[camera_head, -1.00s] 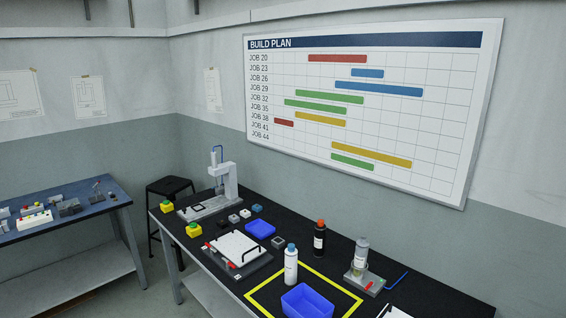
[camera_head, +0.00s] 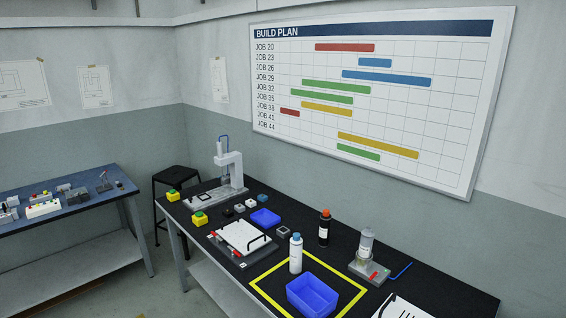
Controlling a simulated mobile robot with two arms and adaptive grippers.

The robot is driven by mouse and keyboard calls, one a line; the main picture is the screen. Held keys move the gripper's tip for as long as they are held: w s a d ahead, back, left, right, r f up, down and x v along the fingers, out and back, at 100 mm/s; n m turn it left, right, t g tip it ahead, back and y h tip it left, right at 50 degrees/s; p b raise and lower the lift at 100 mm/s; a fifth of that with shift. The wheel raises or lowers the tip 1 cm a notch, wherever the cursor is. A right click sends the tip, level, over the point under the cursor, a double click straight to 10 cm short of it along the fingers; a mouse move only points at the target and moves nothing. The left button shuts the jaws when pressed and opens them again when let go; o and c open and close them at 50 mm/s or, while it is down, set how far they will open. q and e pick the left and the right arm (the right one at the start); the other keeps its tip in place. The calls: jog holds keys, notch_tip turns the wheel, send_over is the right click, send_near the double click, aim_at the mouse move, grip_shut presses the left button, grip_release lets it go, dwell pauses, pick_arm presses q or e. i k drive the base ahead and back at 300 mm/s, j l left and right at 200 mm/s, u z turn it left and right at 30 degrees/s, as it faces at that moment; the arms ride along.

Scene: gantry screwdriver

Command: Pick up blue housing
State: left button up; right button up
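A small blue-grey block (camera_head: 262,198), which looks like the blue housing, sits on the black workbench (camera_head: 345,258) behind the small blue tray (camera_head: 265,218). It is the far right one in a short row of small blocks. A grey block (camera_head: 251,203), a whitish block (camera_head: 239,208) and a dark block (camera_head: 227,212) stand in line to its left. It is too small to make out detail. Neither of my grippers is in view.
A white-topped fixture (camera_head: 240,238), white bottle (camera_head: 296,255), dark bottle (camera_head: 324,230) and large blue bin (camera_head: 312,295) are nearer. A stool (camera_head: 176,180) stands behind.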

aim_at(264, 198)
jog(key=z, duration=0.3)
jog(key=i+j+z, duration=0.1)
jog(key=j+z, duration=1.1)
jog(key=j, duration=0.15)
jog(key=j+z, duration=0.1)
jog(key=j, duration=0.35)
jog(key=k+j, duration=0.15)
jog(key=j, duration=0.3)
jog(key=k+j+z, duration=0.15)
jog(key=j, duration=0.7)
jog(key=k+j+z, duration=0.15)
jog(key=j, duration=0.3)
jog(key=k+j+z, duration=0.1)
jog(key=j, duration=0.3)
jog(key=k, duration=0.05)
